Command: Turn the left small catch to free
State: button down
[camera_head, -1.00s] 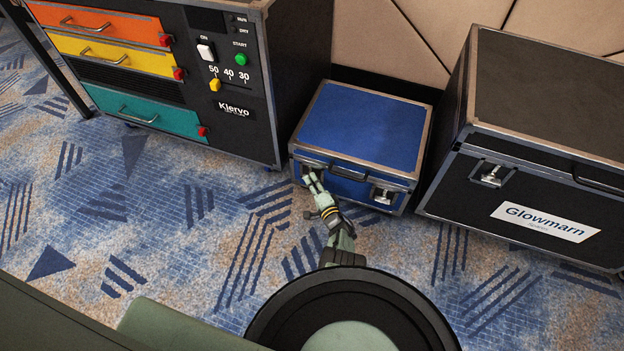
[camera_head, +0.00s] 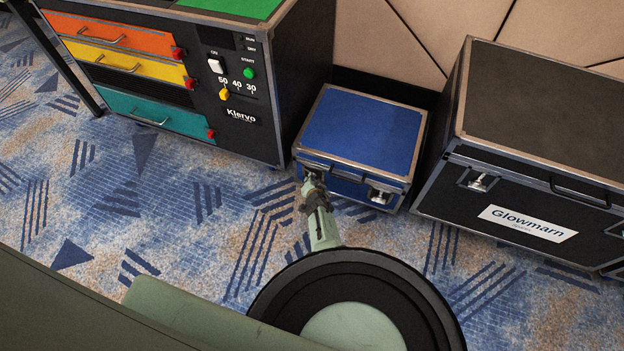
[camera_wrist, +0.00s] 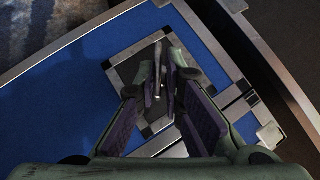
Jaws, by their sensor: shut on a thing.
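The blue case (camera_head: 358,128) stands on the carpet, lid down, with a small catch at each end of its front. My gripper (camera_head: 311,180) is at the left small catch and mostly hides it in the head view. In the wrist view, my gripper (camera_wrist: 162,86) has its fingers closed together over the catch's dark recessed plate (camera_wrist: 128,68), which has a metal border. The fingers are shut on the thin turning piece of the left small catch (camera_wrist: 157,58). Its exact angle is hard to tell. The right small catch (camera_head: 380,195) is untouched.
A black cabinet with orange, yellow and teal drawers (camera_head: 150,108) stands close on the left. A large black Glowmarn case (camera_head: 540,120) stands close on the right. A dark handle (camera_head: 347,175) lies between the blue case's catches. Patterned carpet in front is clear.

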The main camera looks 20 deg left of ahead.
jog(key=shift+s+f+n+h, duration=0.15)
jog(key=shift+n+h, duration=0.15)
jog(key=shift+h, duration=0.3)
jog(key=h+b, duration=0.1)
jog(key=b, duration=0.1)
jog(key=n+h+b, duration=0.1)
jog(key=b, duration=0.1)
jog(key=n+h+b, duration=0.1)
jog(key=h+b, duration=0.1)
jog(key=shift+w+a+g+b, duration=0.2)
jog(key=shift+a+g+b, duration=0.05)
jog(key=shift+g+b, duration=0.05)
jog(key=shift+r, duration=0.25)
jog(key=c, duration=1.8)
grip_release()
jog(key=shift+w+d, duration=0.1)
